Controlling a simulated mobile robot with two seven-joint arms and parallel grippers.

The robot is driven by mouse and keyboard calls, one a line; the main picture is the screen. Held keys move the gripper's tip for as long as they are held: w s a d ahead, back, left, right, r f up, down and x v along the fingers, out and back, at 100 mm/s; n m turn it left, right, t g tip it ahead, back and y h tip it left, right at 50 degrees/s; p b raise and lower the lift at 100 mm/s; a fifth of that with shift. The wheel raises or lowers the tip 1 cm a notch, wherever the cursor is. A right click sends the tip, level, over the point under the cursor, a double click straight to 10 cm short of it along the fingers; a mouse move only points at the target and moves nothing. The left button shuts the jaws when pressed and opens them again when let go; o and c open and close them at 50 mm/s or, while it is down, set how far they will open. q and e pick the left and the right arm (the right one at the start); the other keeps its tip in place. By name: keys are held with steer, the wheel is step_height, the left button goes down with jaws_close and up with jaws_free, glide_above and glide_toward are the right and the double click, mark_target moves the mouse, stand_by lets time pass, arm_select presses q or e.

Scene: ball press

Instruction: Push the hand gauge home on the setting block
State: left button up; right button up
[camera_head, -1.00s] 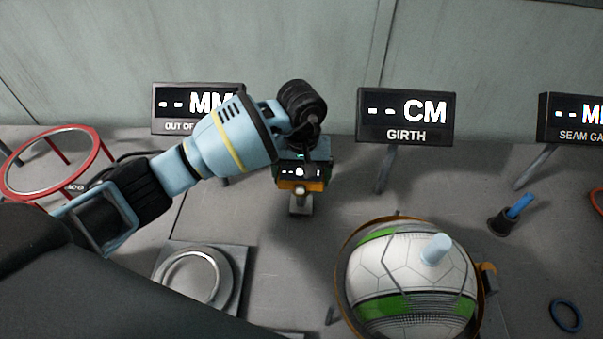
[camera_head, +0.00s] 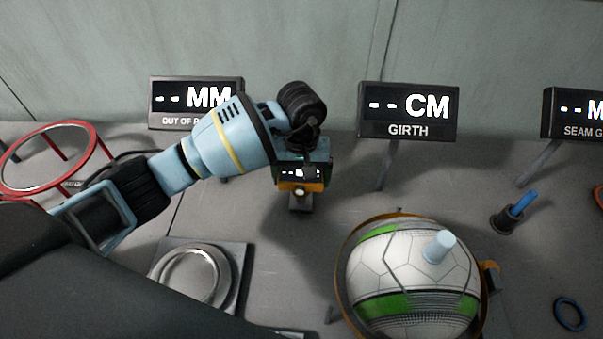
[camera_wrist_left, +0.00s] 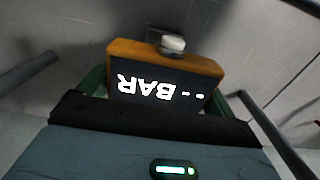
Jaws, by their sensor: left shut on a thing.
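The hand gauge (camera_head: 302,186) is a dark box with an orange front edge, a lit display and a pale round tip. My left gripper (camera_head: 304,155) is shut on it and holds it over the back middle of the table. In the left wrist view the gauge (camera_wrist_left: 150,88) reads "-- BAR" upside down, and its pale tip (camera_wrist_left: 172,44) shows. A small grey block (camera_head: 301,205), seemingly the setting block, shows just below the gauge. The gauge hides most of it, so I cannot tell whether they touch. My right gripper is not in view.
A ball (camera_head: 385,265) in an orange ring stands front right. A grey plate with a metal ring (camera_head: 243,262) lies front left. A red hoop stand (camera_head: 98,140) is far left. Display signs (camera_head: 408,112) line the back. A blue ring (camera_head: 569,314) lies at right.

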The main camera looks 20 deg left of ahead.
arm_select(q)
steer(key=shift+f+b, duration=0.85)
steer(key=shift+f, duration=0.65)
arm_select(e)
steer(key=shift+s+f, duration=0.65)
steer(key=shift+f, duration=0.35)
arm_select(q)
steer(key=o, duration=0.8)
steer(key=shift+c, duration=0.2)
steer(key=shift+s, duration=0.1)
